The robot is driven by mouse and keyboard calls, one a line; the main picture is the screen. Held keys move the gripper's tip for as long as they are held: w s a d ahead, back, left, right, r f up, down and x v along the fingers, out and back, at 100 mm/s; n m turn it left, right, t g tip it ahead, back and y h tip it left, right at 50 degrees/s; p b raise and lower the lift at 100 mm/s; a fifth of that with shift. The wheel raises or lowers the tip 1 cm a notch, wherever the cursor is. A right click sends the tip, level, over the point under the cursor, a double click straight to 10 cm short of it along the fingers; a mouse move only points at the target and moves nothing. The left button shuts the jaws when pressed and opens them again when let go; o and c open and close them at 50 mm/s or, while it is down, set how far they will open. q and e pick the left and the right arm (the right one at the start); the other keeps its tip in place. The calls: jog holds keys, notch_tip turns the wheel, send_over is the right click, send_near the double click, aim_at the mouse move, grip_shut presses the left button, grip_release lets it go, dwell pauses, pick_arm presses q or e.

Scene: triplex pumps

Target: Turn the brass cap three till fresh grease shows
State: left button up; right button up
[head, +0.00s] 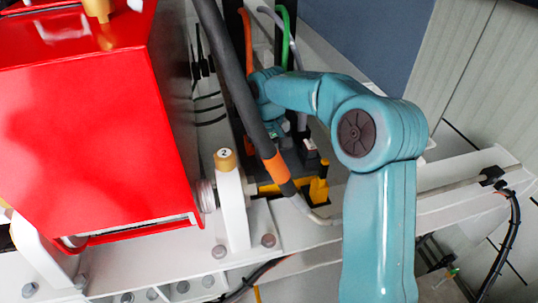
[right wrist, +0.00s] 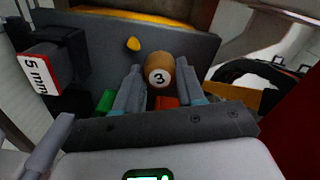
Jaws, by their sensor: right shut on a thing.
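The brass cap three (right wrist: 158,64), with a white disc reading 3, shows in the right wrist view. My right gripper (right wrist: 160,82) has its two grey fingers on either side of the cap and is shut on it. In the head view my teal right arm (head: 380,215) reaches up and left behind a thick dark hose; its gripper is mostly hidden there, and cap three cannot be made out. My left gripper is not in view.
Another brass cap (head: 224,158), marked 2, tops a white post beside the red housing (head: 90,130). The dark hose (head: 238,90) with an orange band crosses close to my right arm. A block marked 5 mm (right wrist: 42,75) stands left in the wrist view.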

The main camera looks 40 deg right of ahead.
dwell(0.4)
jog(key=o, duration=1)
jog(key=shift+o, duration=0.2)
notch_tip(320, 180, up, 16)
jog(key=p, duration=0.1)
jog(key=shift+r, duration=0.2)
jog(key=shift+a, duration=0.1)
